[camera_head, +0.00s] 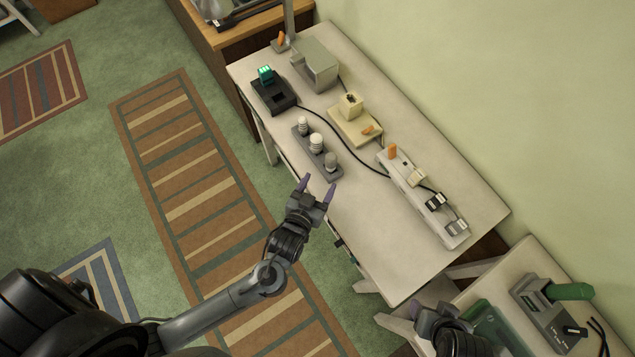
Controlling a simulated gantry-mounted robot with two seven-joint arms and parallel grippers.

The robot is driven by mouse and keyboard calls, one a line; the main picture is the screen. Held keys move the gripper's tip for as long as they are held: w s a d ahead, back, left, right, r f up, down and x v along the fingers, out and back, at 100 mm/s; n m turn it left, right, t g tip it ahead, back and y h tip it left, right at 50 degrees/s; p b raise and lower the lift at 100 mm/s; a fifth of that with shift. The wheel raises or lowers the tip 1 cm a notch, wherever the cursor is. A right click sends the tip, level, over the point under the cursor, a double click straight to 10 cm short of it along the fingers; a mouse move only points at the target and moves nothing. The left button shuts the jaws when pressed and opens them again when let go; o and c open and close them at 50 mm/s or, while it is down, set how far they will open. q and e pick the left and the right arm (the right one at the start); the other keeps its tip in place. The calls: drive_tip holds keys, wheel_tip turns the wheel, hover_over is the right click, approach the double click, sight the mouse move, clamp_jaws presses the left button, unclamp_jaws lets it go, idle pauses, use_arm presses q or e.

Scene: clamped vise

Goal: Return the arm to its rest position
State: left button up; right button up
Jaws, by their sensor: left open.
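My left gripper (317,190) is open and empty. Its arm comes in from the lower left, and its two purple-tipped fingers are spread at the near edge of the white table (362,238). They point toward a dark grey strip (304,142) that carries white and grey knobs, close to its near end; I cannot tell whether they touch it. My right gripper (425,309) shows only in part at the bottom right, near a second, lower table. I cannot make out whether its fingers are apart.
On the white table stand a black device with a green part (272,92), a grey box (315,65), a cream block (354,119) and a power strip (422,196) with plugs and cables. A green-handled device (550,302) is on the lower table. The table's front part is clear.

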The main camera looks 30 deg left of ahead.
use_arm(q)
drive_tip(key=shift+s+r, duration=0.1)
drive_tip(key=shift+s, duration=0.05)
drive_tip(key=s+a+r+g+h+p, duration=0.1)
drive_tip(key=s+a+r+g+p, duration=0.15)
drive_tip(key=r+p, duration=0.35)
drive_tip(key=s+a+r+g+p, duration=0.2)
drive_tip(key=s+a+r+p, duration=0.15)
drive_tip(key=r, duration=0.35)
drive_tip(key=s+r+m+g+p, duration=0.1)
drive_tip(key=s+r+m+g, duration=0.1)
drive_tip(key=s+g, duration=0.4)
drive_tip(key=s, duration=0.4)
drive_tip(key=shift+a+m, duration=0.4)
